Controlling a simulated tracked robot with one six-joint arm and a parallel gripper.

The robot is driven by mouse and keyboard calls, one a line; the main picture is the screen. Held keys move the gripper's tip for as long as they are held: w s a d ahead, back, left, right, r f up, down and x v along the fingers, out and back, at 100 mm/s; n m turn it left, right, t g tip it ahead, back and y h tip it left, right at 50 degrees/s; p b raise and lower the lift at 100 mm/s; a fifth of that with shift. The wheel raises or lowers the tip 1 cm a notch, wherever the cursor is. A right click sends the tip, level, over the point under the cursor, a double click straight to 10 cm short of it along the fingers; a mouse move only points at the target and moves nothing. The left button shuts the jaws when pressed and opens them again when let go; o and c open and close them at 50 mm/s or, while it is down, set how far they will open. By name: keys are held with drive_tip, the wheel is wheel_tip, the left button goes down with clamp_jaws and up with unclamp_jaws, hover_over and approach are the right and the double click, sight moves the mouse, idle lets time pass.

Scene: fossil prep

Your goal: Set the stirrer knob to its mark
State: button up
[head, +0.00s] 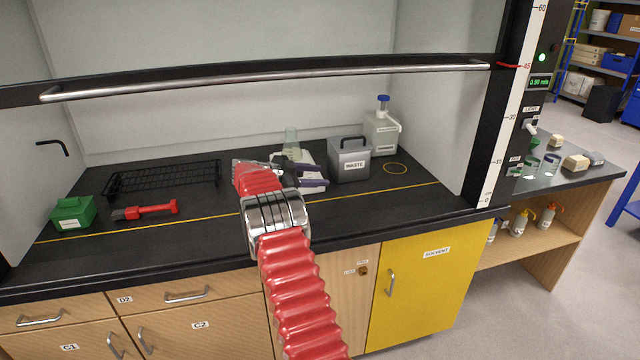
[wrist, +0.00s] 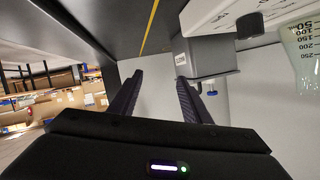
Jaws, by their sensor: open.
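The stirrer (head: 307,158) is a white unit standing behind my gripper in the head view, partly hidden by it. A clear beaker (head: 291,143) stands on it. In the wrist view the stirrer (wrist: 208,14) is at the top right, with its dark knob (wrist: 250,25) sticking out of the white face. Small markings show beside the knob, too small to read, so I cannot tell its setting. The graduated beaker (wrist: 302,42) is at the right edge. My gripper (head: 320,176) is open and empty, its purple fingers in front of the stirrer. In the wrist view the gripper (wrist: 160,78) is apart from the knob.
A wash bottle (head: 381,132), black rack (head: 165,178), red tool (head: 145,210) and green box (head: 72,213) are on the bench. The raised sash (head: 270,80) crosses above.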

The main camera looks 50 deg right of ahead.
drive_tip(key=w+a+r+n+t+y, duration=0.1)
drive_tip(key=w+a+r+n+t, duration=0.1)
drive_tip(key=w+a+n+t, duration=0.35)
drive_tip(key=w+a+r+n+t, duration=0.2)
drive_tip(key=w+t, duration=0.4)
drive_tip(key=w, duration=0.2)
drive_tip(key=a+r+n+t+y, duration=0.15)
drive_tip(key=a+n+y, duration=0.25)
drive_tip(key=a, duration=0.7)
drive_tip(key=a+r+n+t+y, duration=0.1)
drive_tip(key=a+n+t+y, duration=0.3)
drive_tip(key=a, duration=0.7)
drive_tip(key=s+a+n+g+y, duration=0.5)
drive_tip(key=s+a+g+y, duration=0.1)
drive_tip(key=s+a, duration=1.2)
drive_tip(key=s+a+r+n+g, duration=0.1)
drive_tip(key=s+a+n, duration=0.1)
drive_tip(key=s, duration=1.2)
drive_tip(key=s+a+r+n+h, duration=0.1)
drive_tip(key=s+a, duration=0.4)
drive_tip(key=s, duration=1)
drive_tip(key=shift+a+n+g, duration=0.15)
drive_tip(key=shift+n+g, duration=0.25)
drive_tip(key=shift+n, duration=0.35)
drive_tip(key=shift+s, duration=0.1)
drive_tip(key=shift+c, duration=0.6)
